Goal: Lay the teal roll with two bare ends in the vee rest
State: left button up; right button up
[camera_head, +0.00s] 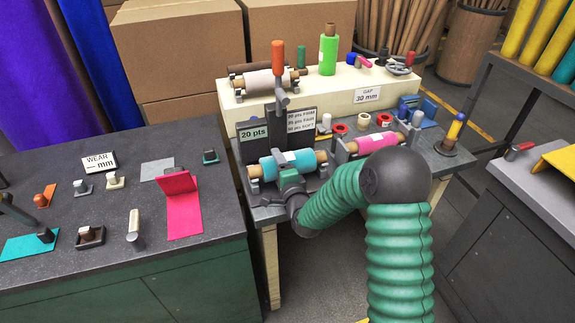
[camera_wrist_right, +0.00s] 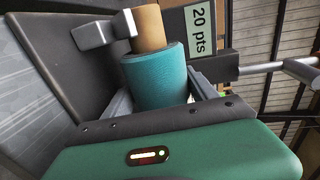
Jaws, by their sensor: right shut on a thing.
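The teal roll (camera_head: 296,161) has a bare brown end on each side. It lies sideways in front of the "20 pts" sign on the small grey table. My right gripper (camera_head: 290,178) is shut on its middle from the near side. In the right wrist view the teal roll (camera_wrist_right: 155,78) sits between the two fingers, one bare brown end (camera_wrist_right: 150,28) showing. A grey block of the vee rest (camera_wrist_right: 92,35) is beside that end. I cannot tell whether the roll touches the rest; its underside is hidden.
A pink roll (camera_head: 377,142) lies on another rest to the right, close to my arm. The dark bench (camera_head: 120,240) on the left holds several felt pieces and small tools.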

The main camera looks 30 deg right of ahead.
jog(key=shift+r+p, duration=0.15)
jog(key=shift+p, duration=0.15)
jog(key=shift+r, duration=0.45)
jog(key=shift+r+p, duration=0.25)
jog(key=shift+p, duration=0.2)
dwell(0.3)
jog(key=shift+r+p, duration=0.65)
jog(key=shift+r, duration=0.2)
jog(key=shift+r, duration=0.1)
jog(key=shift+r+p, duration=1.25)
jog(key=shift+r, duration=0.4)
